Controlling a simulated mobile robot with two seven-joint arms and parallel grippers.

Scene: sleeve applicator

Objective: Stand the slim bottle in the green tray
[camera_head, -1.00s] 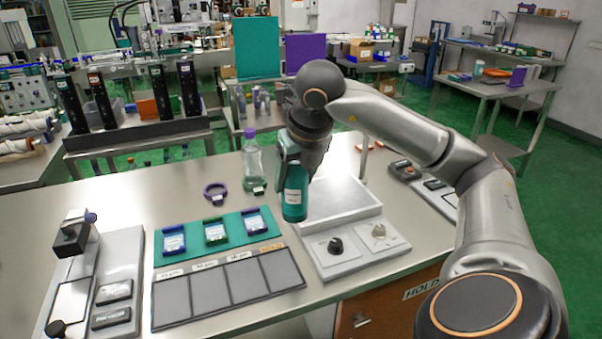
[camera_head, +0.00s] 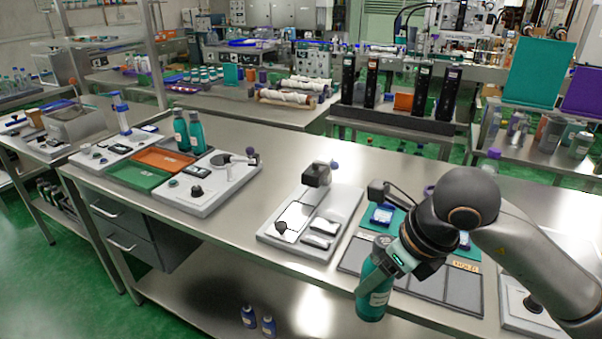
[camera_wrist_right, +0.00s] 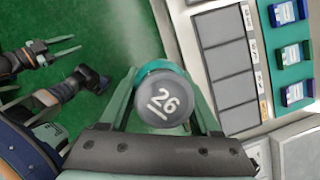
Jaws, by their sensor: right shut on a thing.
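My right gripper (camera_head: 388,262) is shut on a teal bottle (camera_head: 372,298) with a pale label. It holds the bottle slightly tilted at the bench's front edge. In the right wrist view its grey cap (camera_wrist_right: 166,98), marked 26, sits between the fingers, with green floor behind. The green tray (camera_head: 138,176) lies flat and looks empty on the bench at the left, well apart from the gripper. My left gripper (camera_wrist_right: 72,45) seems to show at the upper left of the right wrist view, its fingers apart and empty; the head view does not show it.
An orange tray (camera_head: 165,159) adjoins the green one. Two teal bottles (camera_head: 196,134) stand just behind it. A white panel with a knob (camera_head: 208,184) and a grey device (camera_head: 312,222) stand between the trays and my right gripper. Bare bench lies between those two.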

